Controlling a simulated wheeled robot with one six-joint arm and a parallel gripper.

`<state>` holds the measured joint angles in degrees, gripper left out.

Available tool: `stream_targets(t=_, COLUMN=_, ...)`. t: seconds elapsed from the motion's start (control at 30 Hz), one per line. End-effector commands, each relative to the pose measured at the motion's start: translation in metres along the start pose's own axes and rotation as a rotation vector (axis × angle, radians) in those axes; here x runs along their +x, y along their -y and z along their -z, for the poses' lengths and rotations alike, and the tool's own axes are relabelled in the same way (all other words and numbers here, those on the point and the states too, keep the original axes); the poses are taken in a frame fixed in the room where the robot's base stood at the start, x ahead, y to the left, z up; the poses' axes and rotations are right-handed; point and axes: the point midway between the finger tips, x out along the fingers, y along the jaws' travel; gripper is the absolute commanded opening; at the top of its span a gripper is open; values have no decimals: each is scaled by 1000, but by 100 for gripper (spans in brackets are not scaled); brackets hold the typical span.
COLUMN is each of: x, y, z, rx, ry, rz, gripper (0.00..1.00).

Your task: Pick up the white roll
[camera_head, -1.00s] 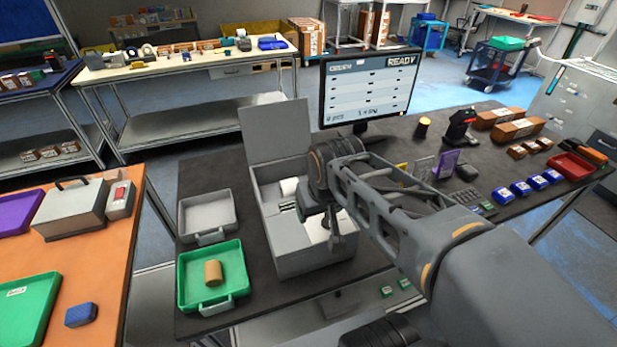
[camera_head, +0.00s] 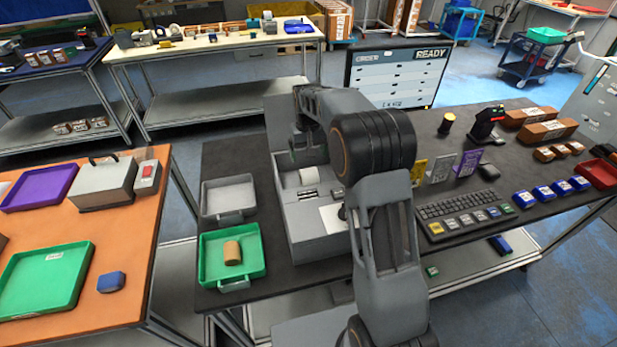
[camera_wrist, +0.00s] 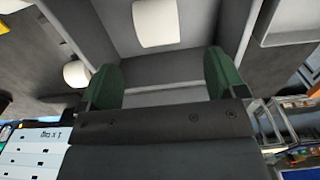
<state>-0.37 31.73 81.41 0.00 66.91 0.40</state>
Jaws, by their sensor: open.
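The white roll (camera_head: 308,176) lies in the back part of an open grey box (camera_head: 310,242) on the dark table. In the wrist view a white roll (camera_wrist: 155,22) shows at the top, between grey walls and beyond my fingers. My gripper (camera_wrist: 161,78) is open, with its two green fingers apart and nothing between them. A second white rounded thing (camera_wrist: 75,73) shows left of the fingers.
The monitor (camera_head: 397,77) stands behind to the right. A keyboard (camera_head: 455,205) and small cards lie right of my arm.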

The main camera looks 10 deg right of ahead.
Motion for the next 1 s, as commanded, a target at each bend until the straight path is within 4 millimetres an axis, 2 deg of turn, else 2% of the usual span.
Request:
stream_targets(t=0.1, x=22, y=0, z=-1, rx=-1, ry=4, rz=0, gripper=89)
stream_targets(t=0.3, x=50, y=0, z=0, rx=-1, ry=2, rz=0, gripper=89)
stream_targets(t=0.57, x=64, y=0, z=-1, rx=-1, ry=1, rz=0, gripper=89)
stream_targets(t=0.83, x=99, y=-3, z=-2, rx=-1, ry=3, rz=0, gripper=89)
stream_targets(t=1.0, x=111, y=-3, z=-1, rx=-1, ry=0, rz=0, gripper=89)
